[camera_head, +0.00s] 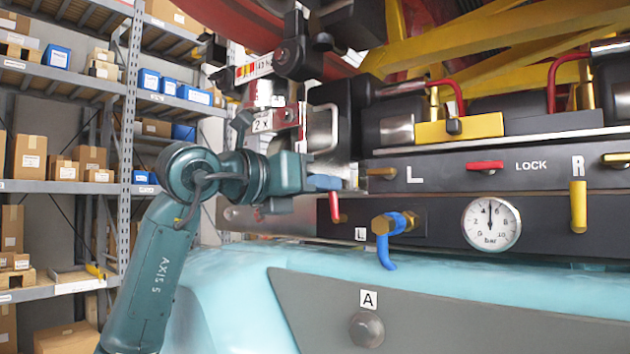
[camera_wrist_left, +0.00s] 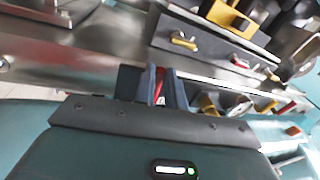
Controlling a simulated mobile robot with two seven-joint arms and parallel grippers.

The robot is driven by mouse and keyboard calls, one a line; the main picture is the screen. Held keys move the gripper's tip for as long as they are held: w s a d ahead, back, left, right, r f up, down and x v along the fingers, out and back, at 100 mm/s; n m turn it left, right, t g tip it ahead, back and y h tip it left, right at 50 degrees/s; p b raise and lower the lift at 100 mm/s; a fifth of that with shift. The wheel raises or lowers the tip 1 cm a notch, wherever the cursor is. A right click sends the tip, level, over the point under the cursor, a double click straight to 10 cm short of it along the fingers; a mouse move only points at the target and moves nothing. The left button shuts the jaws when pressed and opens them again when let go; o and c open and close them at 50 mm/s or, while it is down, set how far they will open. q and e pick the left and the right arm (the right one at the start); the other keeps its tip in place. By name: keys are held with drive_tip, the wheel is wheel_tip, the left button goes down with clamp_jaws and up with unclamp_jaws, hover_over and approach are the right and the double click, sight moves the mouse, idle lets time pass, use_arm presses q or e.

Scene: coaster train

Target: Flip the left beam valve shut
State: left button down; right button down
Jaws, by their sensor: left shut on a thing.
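My left gripper (camera_head: 326,183) is at the left part of the dark beam (camera_head: 450,205), shut on a red valve handle (camera_head: 335,208). The lower end of this handle hangs below the fingers. In the left wrist view the red handle (camera_wrist_left: 159,84) shows between the two fingers of the left gripper (camera_wrist_left: 160,82). The upper part of the handle and its pivot are hidden by the gripper. A small "L" plate (camera_head: 361,234) is on the beam, just right of the red handle. My right gripper is not in view.
Right of the plate, a blue-handled brass valve (camera_head: 390,245) sticks out, its handle down. A pressure gauge (camera_head: 491,224) and a yellow handle (camera_head: 578,206) are further right. A red lever (camera_head: 485,166) lies flat by "LOCK". Shelves (camera_head: 60,187) stand behind at left.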

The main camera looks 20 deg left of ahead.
use_arm(q)
drive_tip(key=shift+s+d+r+m, duration=0.1)
drive_tip(key=shift+d+r+m, duration=0.1)
drive_tip(key=shift+m, duration=0.2)
drive_tip(key=shift+d+f+m+y, duration=0.1)
drive_tip(key=shift+d+m+y, duration=0.1)
drive_tip(key=shift+m+y, duration=0.15)
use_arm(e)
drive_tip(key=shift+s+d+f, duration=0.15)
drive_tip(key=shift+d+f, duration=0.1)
use_arm(q)
drive_tip(key=c, duration=1.5)
unclamp_jaws()
drive_tip(key=shift+o, duration=0.2)
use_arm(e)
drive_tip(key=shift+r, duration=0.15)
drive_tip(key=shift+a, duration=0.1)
